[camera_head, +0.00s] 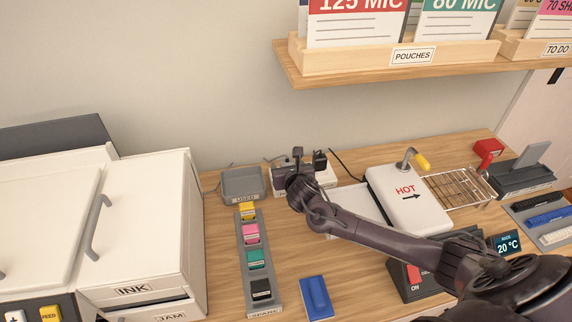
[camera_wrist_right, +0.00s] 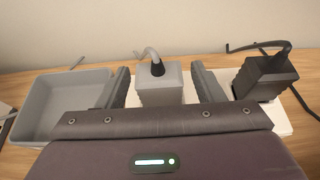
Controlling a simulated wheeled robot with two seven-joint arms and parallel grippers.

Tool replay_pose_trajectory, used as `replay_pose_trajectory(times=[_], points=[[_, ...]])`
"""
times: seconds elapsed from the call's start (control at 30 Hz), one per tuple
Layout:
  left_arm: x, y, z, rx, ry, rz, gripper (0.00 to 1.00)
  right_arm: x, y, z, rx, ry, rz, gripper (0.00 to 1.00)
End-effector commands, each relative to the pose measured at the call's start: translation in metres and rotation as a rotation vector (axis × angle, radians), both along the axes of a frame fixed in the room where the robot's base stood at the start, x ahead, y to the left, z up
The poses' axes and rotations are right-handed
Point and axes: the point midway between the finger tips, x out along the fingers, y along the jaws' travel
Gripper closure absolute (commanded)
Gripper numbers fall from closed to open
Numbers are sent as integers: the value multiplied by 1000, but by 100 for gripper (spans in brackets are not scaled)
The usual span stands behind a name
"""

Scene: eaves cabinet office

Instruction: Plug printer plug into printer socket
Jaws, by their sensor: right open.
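A grey plug (camera_wrist_right: 165,88) with a grey cable rising from its dark top stands upright at a white socket strip (camera_wrist_right: 282,118) in the right wrist view. I cannot tell whether it is fully seated, as its lower part is hidden by my gripper. My right gripper (camera_wrist_right: 163,80) is open, with one finger on each side of the grey plug and small gaps visible. In the head view my right gripper (camera_head: 294,172) is over the strip (camera_head: 328,176) at the back of the desk. My left gripper is not in view.
A black plug (camera_wrist_right: 265,80) with a black cable stands on the strip, right of the right finger. A grey tray (camera_head: 243,184) is to the left. The white printer (camera_head: 145,230), ink rack (camera_head: 262,265) and laminator (camera_head: 405,200) flank my arm. A shelf (camera_head: 430,65) hangs above.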

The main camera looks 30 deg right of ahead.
Motion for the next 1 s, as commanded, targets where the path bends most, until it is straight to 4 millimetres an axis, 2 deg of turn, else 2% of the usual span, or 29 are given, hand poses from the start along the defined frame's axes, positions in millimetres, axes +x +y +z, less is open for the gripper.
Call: replay_pose_trajectory(times=[0.2, 0.4, 1.0], points=[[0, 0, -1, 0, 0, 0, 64, -33, 9, 12, 0, 3, 3, 39], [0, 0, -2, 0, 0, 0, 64, -52, 14, 20, -1, 3, 2, 39], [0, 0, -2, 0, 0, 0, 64, -56, 15, 23, 1, 2, 0, 39]])
